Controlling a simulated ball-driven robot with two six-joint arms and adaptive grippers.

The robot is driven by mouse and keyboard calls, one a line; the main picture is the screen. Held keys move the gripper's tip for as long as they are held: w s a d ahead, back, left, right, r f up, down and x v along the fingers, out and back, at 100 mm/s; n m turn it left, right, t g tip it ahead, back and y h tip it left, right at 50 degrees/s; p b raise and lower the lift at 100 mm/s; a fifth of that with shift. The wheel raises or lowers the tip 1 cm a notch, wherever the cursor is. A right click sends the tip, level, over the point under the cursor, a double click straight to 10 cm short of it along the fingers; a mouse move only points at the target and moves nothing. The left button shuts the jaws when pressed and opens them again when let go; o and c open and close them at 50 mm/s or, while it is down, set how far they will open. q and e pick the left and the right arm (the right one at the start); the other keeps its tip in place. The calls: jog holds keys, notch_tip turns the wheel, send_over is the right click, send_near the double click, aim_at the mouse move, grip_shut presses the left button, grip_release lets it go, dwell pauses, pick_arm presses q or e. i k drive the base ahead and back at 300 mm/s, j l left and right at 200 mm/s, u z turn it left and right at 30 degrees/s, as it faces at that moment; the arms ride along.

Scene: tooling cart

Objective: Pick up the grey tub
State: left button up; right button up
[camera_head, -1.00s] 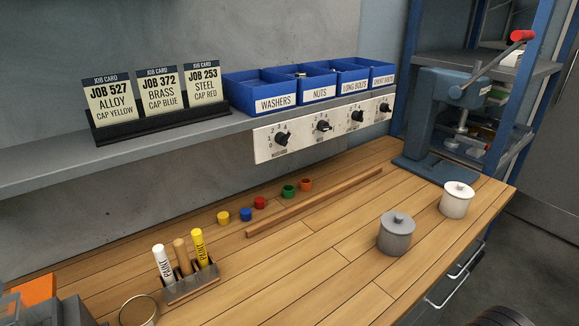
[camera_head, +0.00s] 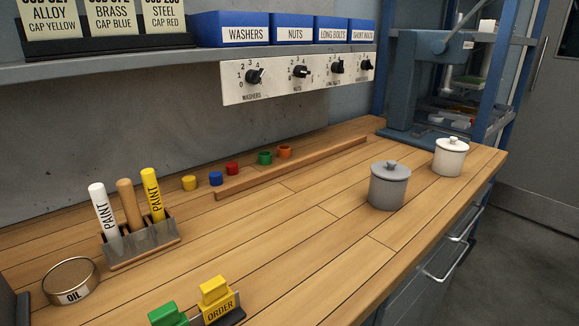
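The grey tub (camera_head: 388,186) stands upright on the wooden bench top toward the right, with its knobbed lid on. A similar white tub (camera_head: 450,157) stands behind it to the right, apart from it. Neither of my grippers shows in the head view now.
A long wooden strip (camera_head: 295,167) lies behind the grey tub, with several small coloured caps along it. A marker rack (camera_head: 142,243), an oil tin (camera_head: 71,281) and yellow and green blocks (camera_head: 214,291) are at the left and front. The bench around the grey tub is clear.

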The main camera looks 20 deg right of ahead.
aim_at(382, 194)
jog(key=l+z, duration=0.3)
jog(key=z, duration=0.15)
jog(key=l+z, duration=0.3)
jog(key=z, duration=0.15)
jog(key=k, duration=0.05)
